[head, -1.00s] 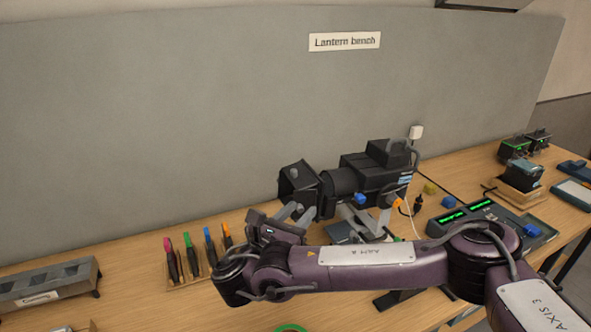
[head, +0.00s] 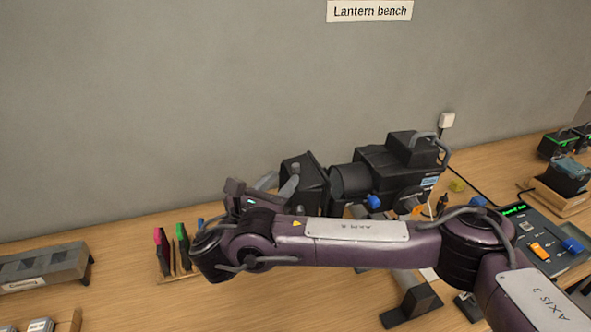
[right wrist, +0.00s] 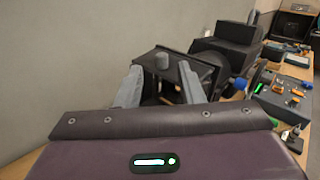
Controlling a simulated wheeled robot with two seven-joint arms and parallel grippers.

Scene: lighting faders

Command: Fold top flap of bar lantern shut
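The black bar lantern (head: 400,172) stands on the bench with its front end to the left. Its dark front housing with the flap (head: 307,172) is partly behind my right gripper (head: 290,182). In the right wrist view, the flap (right wrist: 188,69) is a dark panel with a grey knob (right wrist: 162,61). The two grey fingers of my right gripper (right wrist: 160,86) are apart, one on each side of the lantern's front opening, below the knob. Nothing shows between the fingertips as held; I cannot tell whether a finger touches the flap. My left gripper is not in view.
A fader console (head: 545,240) and black boxes are at right.

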